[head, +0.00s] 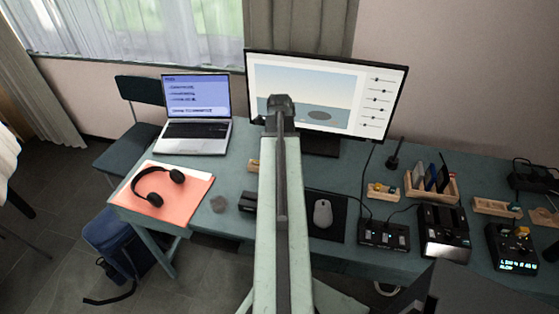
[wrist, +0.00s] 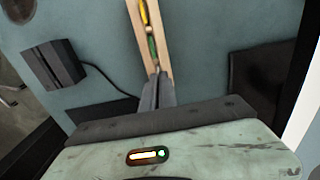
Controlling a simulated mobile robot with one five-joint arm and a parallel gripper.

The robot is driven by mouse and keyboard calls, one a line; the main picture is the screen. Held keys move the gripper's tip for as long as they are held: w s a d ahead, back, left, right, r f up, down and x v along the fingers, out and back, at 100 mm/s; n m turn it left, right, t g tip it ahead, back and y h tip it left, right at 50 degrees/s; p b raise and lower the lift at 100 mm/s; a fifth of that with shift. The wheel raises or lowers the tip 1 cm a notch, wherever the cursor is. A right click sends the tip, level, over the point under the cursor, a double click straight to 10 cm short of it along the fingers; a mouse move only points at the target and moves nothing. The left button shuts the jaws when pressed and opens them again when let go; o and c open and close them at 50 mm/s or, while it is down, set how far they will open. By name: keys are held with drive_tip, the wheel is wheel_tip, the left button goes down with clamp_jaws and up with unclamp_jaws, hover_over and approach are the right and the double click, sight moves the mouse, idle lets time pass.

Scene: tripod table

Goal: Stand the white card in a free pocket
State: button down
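A wooden holder (head: 449,197) with upright dividers stands on the right half of the desk in the head view. Dark and blue upright pieces (head: 442,178) stand in it. They are too small to tell which are cards and which pockets are free. I cannot make out a white card in either view. My gripper (wrist: 157,77) shows in the wrist view as two dark fingers close together, with nothing visible between them. It is above the desk, over the near end of a narrow wooden tray (wrist: 165,60). In the head view my arm hides the desk's middle.
The monitor (head: 385,95) stands behind my arm. A mouse (head: 322,213), black devices (head: 384,234) and small wooden trays (head: 497,208) crowd the right side. A laptop (head: 195,131) and headphones on an orange folder (head: 196,188) are at left.

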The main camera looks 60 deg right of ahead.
drive_tip(key=shift+f+b, duration=0.3)
drive_tip(key=shift+f, duration=0.1)
drive_tip(key=c, duration=1.6)
unclamp_jaws()
drive_tip(key=shift+r, duration=0.1)
wheel_tip(320, 180, up, 8)
drive_tip(key=p, duration=0.8)
